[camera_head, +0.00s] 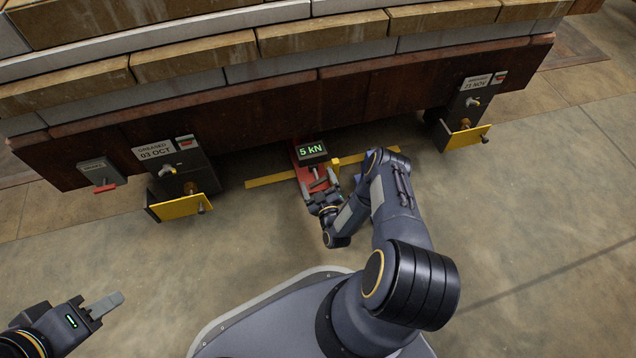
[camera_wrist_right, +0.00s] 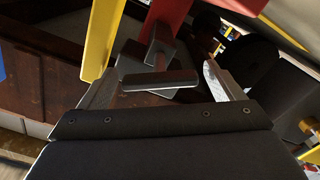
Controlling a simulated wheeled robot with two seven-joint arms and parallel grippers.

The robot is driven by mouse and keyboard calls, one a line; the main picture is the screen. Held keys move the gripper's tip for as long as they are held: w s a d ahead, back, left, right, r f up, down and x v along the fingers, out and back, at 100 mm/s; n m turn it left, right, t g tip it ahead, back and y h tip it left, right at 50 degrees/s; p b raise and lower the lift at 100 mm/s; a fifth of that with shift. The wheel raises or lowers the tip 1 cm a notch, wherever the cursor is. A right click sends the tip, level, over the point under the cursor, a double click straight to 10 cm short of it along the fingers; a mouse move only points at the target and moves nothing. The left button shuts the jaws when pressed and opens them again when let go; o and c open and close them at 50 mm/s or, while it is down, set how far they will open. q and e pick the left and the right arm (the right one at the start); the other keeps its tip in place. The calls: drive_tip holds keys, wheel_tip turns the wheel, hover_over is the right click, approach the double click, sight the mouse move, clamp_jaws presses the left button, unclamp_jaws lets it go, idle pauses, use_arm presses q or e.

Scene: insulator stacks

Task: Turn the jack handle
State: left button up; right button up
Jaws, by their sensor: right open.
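The red jack (camera_head: 303,178) sits on the floor under the front edge of the stack, with a display (camera_head: 312,151) reading "5 kN". My right gripper (camera_head: 319,190) is at the near end of the jack. In the right wrist view, the dark grey jack handle (camera_wrist_right: 158,79) is a short crossbar lying between the two spread fingers of this gripper, which is open. Red jack body (camera_wrist_right: 170,14) shows just beyond it. I cannot tell whether a finger touches the handle. My left gripper (camera_head: 103,305) is low at the left, away from the jack; its jaw gap is not clear.
A brown beam (camera_head: 260,105) carrying layered blocks overhangs the jack. Dark supports with yellow plates stand at left (camera_head: 180,207) and right (camera_head: 468,137). A yellow floor strip (camera_head: 268,181) and a small yellow post (camera_head: 335,165) are beside the jack. The floor in front is clear.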

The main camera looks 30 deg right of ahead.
drive_tip(key=c, duration=1)
drive_tip(key=m, duration=0.9)
drive_tip(key=shift+d+m, duration=0.15)
drive_tip(key=shift+m, duration=0.15)
drive_tip(key=m, duration=0.4)
drive_tip(key=shift+s, duration=0.1)
drive_tip(key=m, duration=0.4)
drive_tip(key=shift+d+f+m, duration=0.1)
drive_tip(key=shift+m, duration=0.2)
